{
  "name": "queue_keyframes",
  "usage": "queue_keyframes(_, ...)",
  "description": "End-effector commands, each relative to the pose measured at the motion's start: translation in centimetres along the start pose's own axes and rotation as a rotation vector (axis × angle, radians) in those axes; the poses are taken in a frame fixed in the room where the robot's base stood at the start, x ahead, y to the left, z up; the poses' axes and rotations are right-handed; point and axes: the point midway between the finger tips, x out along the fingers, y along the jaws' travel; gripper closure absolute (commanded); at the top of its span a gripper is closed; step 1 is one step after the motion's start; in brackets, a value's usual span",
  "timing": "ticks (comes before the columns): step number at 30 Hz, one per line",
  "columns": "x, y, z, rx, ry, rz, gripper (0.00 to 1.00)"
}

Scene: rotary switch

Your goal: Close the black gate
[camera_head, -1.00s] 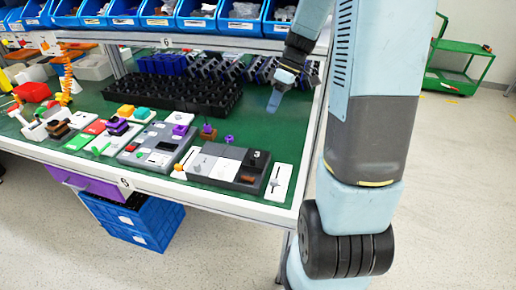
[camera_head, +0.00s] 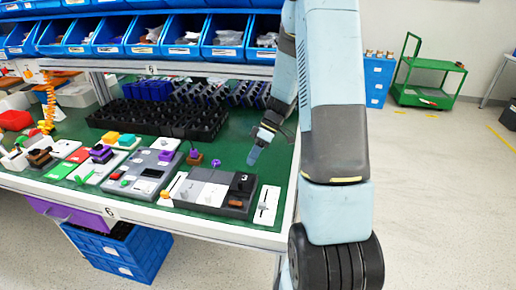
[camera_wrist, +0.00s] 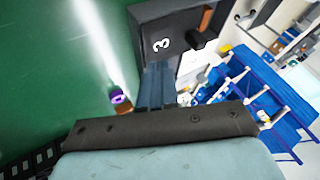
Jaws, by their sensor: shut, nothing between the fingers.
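A grey and white switch panel (camera_head: 204,194) lies near the table's front right corner. Its dark end section (camera_head: 241,190), marked with a white 3, carries a small black part (camera_head: 237,182) and a brown piece (camera_head: 236,203). No part is clearly recognisable as a gate; the black part may be it. My gripper (camera_head: 254,154) is shut and empty, pointing down just behind the dark section, apart from it in the head view. In the wrist view the shut fingers (camera_wrist: 157,85) overlap the dark block (camera_wrist: 165,32); contact cannot be told. The brown piece also shows there (camera_wrist: 206,19).
A white slider plate (camera_head: 266,205) lies right of the panel. A small purple knob (camera_head: 216,163) stands behind it. A black crate tray (camera_head: 160,118) and blue bins (camera_head: 180,40) are at the back. The green tabletop (camera_head: 285,165) is clear around my gripper.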

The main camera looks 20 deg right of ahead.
Motion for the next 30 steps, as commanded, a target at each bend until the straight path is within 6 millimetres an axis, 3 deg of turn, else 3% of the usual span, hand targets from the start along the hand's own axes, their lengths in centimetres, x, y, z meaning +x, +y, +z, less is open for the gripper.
queue_keyframes(5, 3.2, -0.1, 0.0, 0.001, -0.001, -0.003, 1.00)
queue_keyframes(9, 4.1, -1.9, -0.1, 0.001, -0.001, 0.000, 1.00)
queue_keyframes(16, 5.0, -3.4, -0.1, 0.000, -0.001, 0.000, 1.00)
queue_keyframes(30, 5.0, -3.5, -0.1, 0.001, 0.000, 0.001, 1.00)
